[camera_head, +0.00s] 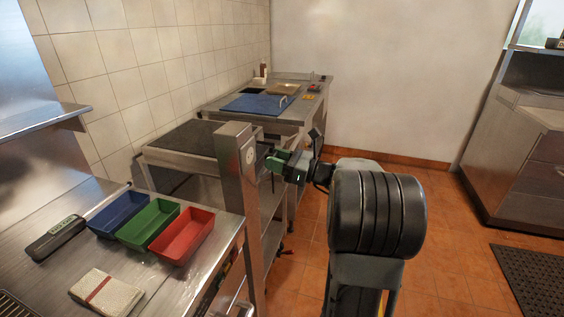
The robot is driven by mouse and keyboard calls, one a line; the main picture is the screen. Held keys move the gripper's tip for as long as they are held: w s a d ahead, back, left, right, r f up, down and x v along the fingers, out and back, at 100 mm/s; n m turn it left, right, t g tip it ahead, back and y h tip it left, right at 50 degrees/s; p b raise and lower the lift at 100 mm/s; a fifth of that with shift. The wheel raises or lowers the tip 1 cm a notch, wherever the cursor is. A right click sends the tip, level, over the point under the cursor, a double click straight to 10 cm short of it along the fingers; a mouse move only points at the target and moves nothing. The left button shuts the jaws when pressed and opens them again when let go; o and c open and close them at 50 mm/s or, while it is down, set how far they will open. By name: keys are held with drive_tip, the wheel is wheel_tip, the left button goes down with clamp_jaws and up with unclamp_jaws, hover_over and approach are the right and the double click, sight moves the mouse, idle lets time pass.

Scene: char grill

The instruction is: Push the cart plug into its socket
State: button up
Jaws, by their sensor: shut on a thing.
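My gripper (277,163) is in the middle of the view, reaching left toward a steel post (238,185). A pale round fitting, which looks like the socket (249,151), is on the post's right-hand face. My gripper is shut on a small dark thing at its tip, which looks like the plug (266,158). The plug is very close to the post, just right of the round fitting. I cannot tell whether it touches the socket or is inside it. My fingers and the small size hide most of the plug.
A steel counter (60,262) at left holds blue (117,212), green (148,224) and red (181,236) bins. Behind the post is a dark-topped steel cart (190,165). A table with a blue board (257,103) stands farther back.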

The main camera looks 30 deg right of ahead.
drive_tip(key=shift+f+x, duration=0.15)
drive_tip(key=shift+x, duration=0.75)
drive_tip(key=shift+f+x, duration=0.15)
drive_tip(key=shift+x, duration=0.8)
drive_tip(key=shift+a, duration=0.1)
drive_tip(key=shift+p, duration=0.4)
idle(1.0)
drive_tip(key=shift+w+a, duration=0.35)
drive_tip(key=shift+w, duration=0.05)
idle(0.6)
drive_tip(key=o, duration=1)
drive_tip(key=shift+c, duration=0.2)
drive_tip(key=v, duration=1.4)
drive_tip(key=shift+w, duration=0.15)
